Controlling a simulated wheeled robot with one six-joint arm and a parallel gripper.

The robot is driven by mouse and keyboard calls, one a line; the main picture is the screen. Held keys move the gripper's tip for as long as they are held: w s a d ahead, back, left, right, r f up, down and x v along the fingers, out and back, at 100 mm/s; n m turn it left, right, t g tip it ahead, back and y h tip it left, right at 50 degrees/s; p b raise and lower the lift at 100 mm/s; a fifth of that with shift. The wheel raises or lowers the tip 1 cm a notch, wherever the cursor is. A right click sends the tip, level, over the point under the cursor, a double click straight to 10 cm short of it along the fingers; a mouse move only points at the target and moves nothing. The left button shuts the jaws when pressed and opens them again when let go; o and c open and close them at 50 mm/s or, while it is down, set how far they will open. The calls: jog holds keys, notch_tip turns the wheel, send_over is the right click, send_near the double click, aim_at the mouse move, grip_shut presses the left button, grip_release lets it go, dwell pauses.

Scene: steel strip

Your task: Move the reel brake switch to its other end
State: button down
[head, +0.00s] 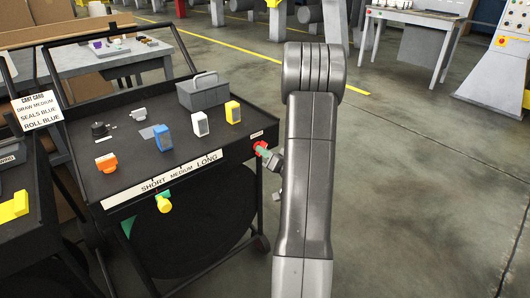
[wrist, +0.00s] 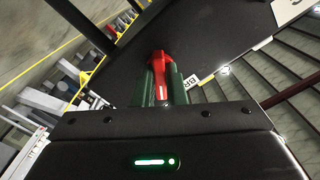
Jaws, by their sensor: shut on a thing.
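The reel brake switch is a red lever (wrist: 160,70) in the middle of the wrist view, at the edge of the black cart. It also shows as a small red piece (head: 260,147) at the cart's right side in the head view. My gripper (wrist: 163,86) has its green fingers closed on either side of the red lever. In the head view my gripper (head: 268,157) is small and partly hidden by my arm. A white label (wrist: 191,82) starting "BR" sits beside the lever, partly covered by a finger.
The cart top (head: 135,170) carries a grey toolbox (head: 203,92), blue, white, yellow and orange blocks, and a SHORT MEDIUM LONG strip (head: 165,181). A yellow knob (head: 163,204) sticks out of its front. Open concrete floor (head: 420,190) lies to the right.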

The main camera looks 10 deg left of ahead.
jog(key=c, duration=1.5)
grip_release()
jog(key=p+v, duration=0.1)
jog(key=v, duration=1.2)
jog(key=shift+s+d, duration=0.25)
jog(key=shift+d, duration=0.05)
jog(key=b+x, duration=0.1)
jog(key=x, duration=1.2)
jog(key=shift+w+a, duration=0.25)
jog(key=shift+a, duration=0.05)
